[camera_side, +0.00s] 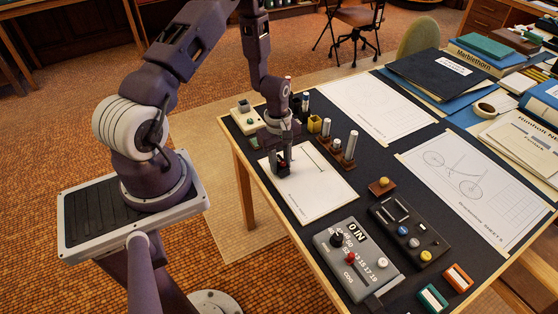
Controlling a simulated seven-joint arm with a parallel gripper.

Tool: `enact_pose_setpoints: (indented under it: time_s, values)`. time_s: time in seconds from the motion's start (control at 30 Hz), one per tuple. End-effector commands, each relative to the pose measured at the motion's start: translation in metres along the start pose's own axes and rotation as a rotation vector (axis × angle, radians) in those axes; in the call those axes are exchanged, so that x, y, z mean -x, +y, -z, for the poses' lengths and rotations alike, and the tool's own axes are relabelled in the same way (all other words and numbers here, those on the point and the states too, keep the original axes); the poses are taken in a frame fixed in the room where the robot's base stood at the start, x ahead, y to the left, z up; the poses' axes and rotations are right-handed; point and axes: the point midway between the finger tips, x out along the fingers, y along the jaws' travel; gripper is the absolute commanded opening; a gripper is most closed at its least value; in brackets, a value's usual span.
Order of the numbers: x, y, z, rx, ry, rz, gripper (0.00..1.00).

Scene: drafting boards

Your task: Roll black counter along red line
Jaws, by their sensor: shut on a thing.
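My gripper (282,165) points down over the left part of a white sheet (315,205) on the dark board. It is shut on a small dark thing, which looks like the black counter (283,171), low at the sheet. I cannot tell whether the counter touches the paper. A small reddish spot shows by the fingertips. A thin dark line runs on the sheet to the right of my gripper. I cannot make out the red line clearly; my gripper may hide part of it.
Wooden stands with pale cylinders (350,146) stand just behind the sheet. A grey device with knobs (355,260) is in front, beside a black panel (409,231). A yellow block (314,124) is behind my gripper. The sheet's right part is clear.

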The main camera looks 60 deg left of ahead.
Motion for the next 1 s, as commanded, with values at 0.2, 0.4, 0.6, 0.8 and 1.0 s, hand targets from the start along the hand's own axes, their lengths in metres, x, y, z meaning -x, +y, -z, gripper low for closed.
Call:
enact_pose_setpoints:
  time_s: [0.2,0.4,0.6,0.8,1.0]
  values:
    - [-0.001,-0.002,0.000,0.001,-0.002,0.005,0.00]
    - [-0.001,-0.002,-0.003,0.001,-0.002,0.006,0.00]
    - [-0.001,-0.002,-0.011,0.001,-0.003,0.007,0.00]
    - [-0.002,-0.002,-0.018,0.000,-0.002,0.006,0.00]
    - [-0.002,-0.003,-0.026,0.001,-0.003,0.007,0.00]
